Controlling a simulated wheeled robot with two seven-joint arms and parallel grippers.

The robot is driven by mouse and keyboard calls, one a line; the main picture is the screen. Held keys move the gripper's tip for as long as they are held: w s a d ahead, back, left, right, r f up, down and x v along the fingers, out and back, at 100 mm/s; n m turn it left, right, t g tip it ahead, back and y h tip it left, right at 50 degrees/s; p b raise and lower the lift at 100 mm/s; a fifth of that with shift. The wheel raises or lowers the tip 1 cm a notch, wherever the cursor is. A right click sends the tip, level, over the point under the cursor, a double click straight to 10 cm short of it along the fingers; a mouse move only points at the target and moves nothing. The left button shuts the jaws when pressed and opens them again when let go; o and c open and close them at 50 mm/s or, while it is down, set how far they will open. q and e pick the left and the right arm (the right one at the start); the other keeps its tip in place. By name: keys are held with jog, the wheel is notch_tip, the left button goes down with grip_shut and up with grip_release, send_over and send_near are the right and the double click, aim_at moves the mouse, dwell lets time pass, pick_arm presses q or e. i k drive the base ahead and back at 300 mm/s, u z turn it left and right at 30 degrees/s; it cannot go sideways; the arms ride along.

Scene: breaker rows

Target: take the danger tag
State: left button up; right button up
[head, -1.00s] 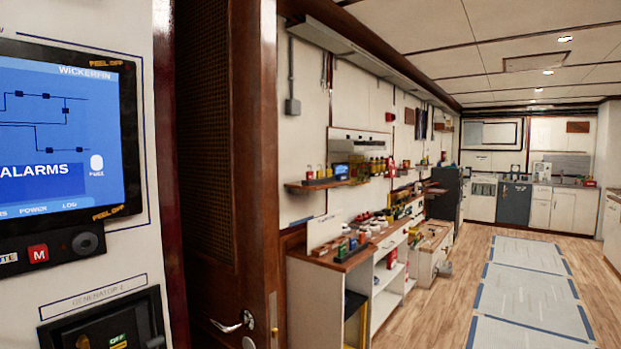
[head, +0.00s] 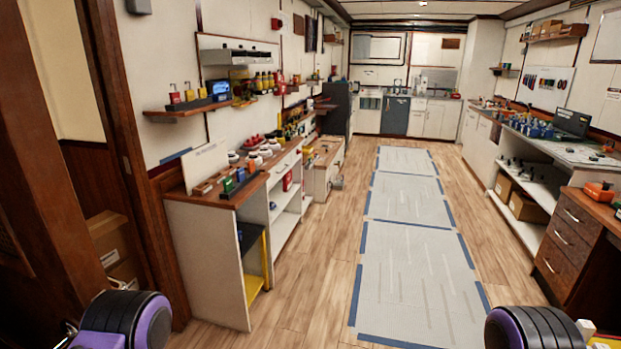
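I cannot make out a danger tag in the head view; small items on the shelves and benches are too small to tell apart. Several red, yellow and dark padlock-like items (head: 188,93) stand in a row on the left wall shelf (head: 172,114). A red item (head: 276,24) is fixed high on the left wall. Purple and black parts of my two arms show at the bottom left and bottom right corners. Neither gripper shows.
A white cabinet with a wooden top (head: 205,240) stands along the left wall, holding several coloured items. A right workbench (head: 560,150) and a wooden drawer unit (head: 570,240) line the right side. The floor mats (head: 415,255) between them are clear.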

aim_at(175, 97)
jog(key=z, duration=0.5)
jog(key=i, duration=1.95)
jog(key=u, duration=0.45)
jog(key=i, duration=1.15)
jog(key=u, duration=0.85)
